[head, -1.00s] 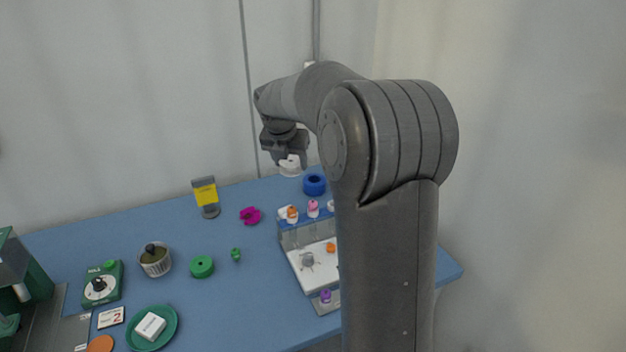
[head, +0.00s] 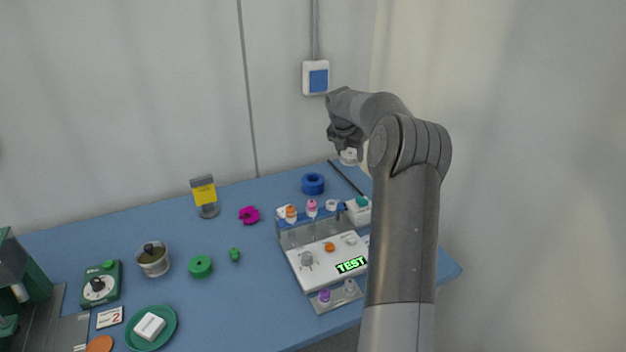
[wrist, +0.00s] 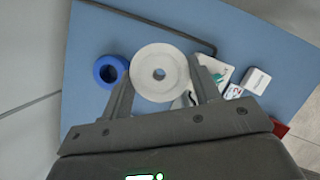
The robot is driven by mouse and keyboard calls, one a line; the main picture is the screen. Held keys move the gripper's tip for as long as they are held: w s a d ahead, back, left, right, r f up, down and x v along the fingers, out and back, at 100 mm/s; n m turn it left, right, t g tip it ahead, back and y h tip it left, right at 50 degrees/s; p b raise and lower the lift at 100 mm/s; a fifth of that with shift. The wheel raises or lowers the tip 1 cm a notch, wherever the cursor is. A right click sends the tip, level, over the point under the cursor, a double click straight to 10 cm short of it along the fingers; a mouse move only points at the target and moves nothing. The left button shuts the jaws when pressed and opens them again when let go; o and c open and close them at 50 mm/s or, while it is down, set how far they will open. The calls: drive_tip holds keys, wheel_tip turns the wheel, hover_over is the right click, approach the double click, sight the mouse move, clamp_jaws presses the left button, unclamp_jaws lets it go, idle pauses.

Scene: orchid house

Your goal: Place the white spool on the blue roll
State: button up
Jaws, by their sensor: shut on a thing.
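The white spool (head: 348,157) is held in my gripper (head: 345,143), up in the air behind and to the right of the blue roll. In the wrist view the spool (wrist: 178,72) is a wide white disc with a centre hole, between the two fingers of my gripper (wrist: 163,88). The blue roll (head: 313,184) is a thick ring lying flat on the blue table near its back edge.
A clear-fronted instrument tray (head: 322,259) with colored caps and a lit TEST display stands in front of the roll. A white box (head: 359,211) stands behind it. A dark rod (head: 346,177) lies right of the roll. A magenta piece (head: 249,215) and yellow sign (head: 204,192) stand left.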

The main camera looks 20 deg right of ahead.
drive_tip(key=w+a+f, duration=0.7)
drive_tip(key=w+f, duration=0.1)
drive_tip(key=shift+w+a, duration=0.35)
drive_tip(key=shift+a, duration=0.05)
drive_tip(key=shift+f, duration=1.95)
drive_tip(key=shift+f, duration=0.1)
drive_tip(key=o, duration=1)
